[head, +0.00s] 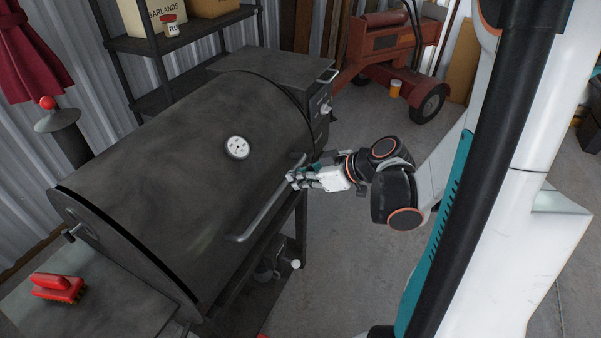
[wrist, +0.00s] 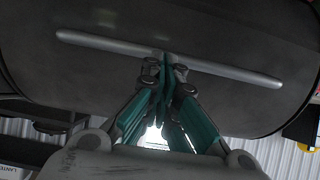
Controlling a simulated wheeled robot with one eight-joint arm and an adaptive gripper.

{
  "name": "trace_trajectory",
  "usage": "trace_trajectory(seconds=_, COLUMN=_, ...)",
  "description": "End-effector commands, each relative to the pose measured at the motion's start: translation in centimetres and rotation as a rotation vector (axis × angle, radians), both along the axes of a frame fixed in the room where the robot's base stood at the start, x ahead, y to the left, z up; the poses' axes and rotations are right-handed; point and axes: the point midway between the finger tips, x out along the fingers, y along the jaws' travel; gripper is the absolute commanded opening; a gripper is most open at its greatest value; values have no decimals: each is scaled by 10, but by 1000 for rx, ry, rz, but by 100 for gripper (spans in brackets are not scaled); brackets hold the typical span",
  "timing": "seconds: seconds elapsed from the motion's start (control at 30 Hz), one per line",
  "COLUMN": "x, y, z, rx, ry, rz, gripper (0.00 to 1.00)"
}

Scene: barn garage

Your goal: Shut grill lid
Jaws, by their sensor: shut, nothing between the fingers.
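The grill (head: 190,160) is a dark barrel shape with a round white gauge (head: 237,148) on its lid (head: 165,190). The lid is down over the barrel in the head view. A silver bar handle (head: 262,212) runs along its front edge. My gripper (head: 291,180) is at the handle's far end in the head view, with its fingers together. In the wrist view, the closed fingertips (wrist: 168,62) overlap the middle of the handle (wrist: 220,68), in front of the dark lid (wrist: 200,25). I cannot tell whether they touch it.
A side shelf (head: 85,300) with a red brush (head: 58,288) is at the grill's near end. A metal rack (head: 180,40) with boxes stands behind. A red wheeled machine (head: 385,50) is at the back right. The floor (head: 345,270) right of the grill is clear.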

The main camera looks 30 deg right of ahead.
Motion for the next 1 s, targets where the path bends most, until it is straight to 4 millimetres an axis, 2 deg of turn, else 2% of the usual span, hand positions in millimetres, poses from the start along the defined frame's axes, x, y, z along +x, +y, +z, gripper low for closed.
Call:
trace_trajectory(seconds=0.03, x=1, y=1, z=-10, rx=0, ry=0, rz=0, gripper=0)
trace_trajectory(seconds=0.1, x=2, y=2, z=-17, rx=0, ry=0, rz=0, gripper=0)
trace_trajectory(seconds=0.3, x=5, y=4, z=-27, rx=0, ry=0, rz=0, gripper=0)
trace_trajectory(seconds=0.83, x=6, y=4, z=-29, rx=0, ry=0, rz=-1, gripper=0)
trace_trajectory(seconds=1.0, x=-1, y=-1, z=-24, rx=0, ry=0, rz=-2, gripper=0)
